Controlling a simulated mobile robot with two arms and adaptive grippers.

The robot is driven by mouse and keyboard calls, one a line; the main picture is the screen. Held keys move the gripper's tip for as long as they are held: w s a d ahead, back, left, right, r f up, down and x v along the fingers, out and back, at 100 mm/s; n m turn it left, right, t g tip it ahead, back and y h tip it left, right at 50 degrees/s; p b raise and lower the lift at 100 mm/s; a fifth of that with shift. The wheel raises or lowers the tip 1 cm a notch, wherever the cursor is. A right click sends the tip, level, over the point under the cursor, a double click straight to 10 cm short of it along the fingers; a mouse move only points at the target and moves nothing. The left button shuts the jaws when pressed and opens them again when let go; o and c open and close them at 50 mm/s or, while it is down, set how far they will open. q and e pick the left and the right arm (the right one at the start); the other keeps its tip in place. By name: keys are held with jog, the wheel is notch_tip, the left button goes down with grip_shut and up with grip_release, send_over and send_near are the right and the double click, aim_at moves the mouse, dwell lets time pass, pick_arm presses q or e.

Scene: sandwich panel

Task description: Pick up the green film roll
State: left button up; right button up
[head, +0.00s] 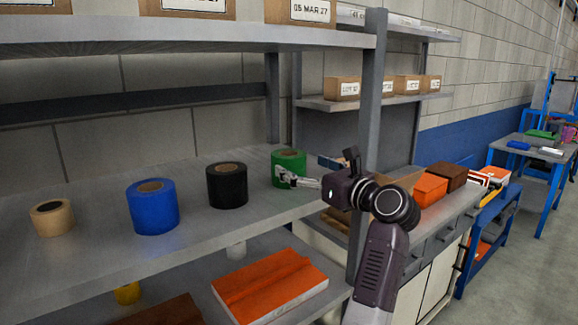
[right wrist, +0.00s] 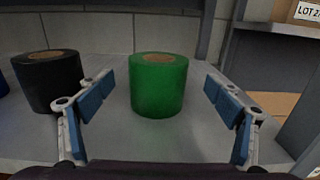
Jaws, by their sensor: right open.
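The green film roll (head: 289,166) stands upright on the grey shelf, at the right end of a row of rolls. In the right wrist view the green film roll (right wrist: 158,85) is centred ahead of my right gripper (right wrist: 158,100), whose blue-padded fingers are spread wide. The roll lies between the lines of the two fingers, and the fingers do not visibly touch it. In the head view my right gripper (head: 290,178) overlaps the roll's front lower edge. My left gripper is not in view.
A black roll (head: 227,185) stands left of the green one, with a blue roll (head: 152,206) and a tan roll (head: 51,217) further left. A shelf post (head: 370,90) rises at the right. An orange-topped box (head: 270,284) lies on the lower shelf.

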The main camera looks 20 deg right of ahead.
jog(key=x, duration=0.1)
jog(key=p+x, duration=0.1)
jog(key=x, duration=0.2)
jog(key=shift+w+a+f, duration=0.1)
jog(key=shift+a+f, duration=0.1)
jog(key=shift+f, duration=0.1)
jog(key=shift+w+a, duration=0.1)
jog(key=shift+w, duration=0.25)
jog(key=shift+w+p, duration=0.15)
jog(key=shift+p, duration=0.15)
jog(key=c, duration=1)
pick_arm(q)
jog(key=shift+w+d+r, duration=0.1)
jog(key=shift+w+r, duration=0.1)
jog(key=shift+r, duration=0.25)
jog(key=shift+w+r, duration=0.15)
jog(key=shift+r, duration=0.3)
pick_arm(e)
jog(key=c, duration=0.4)
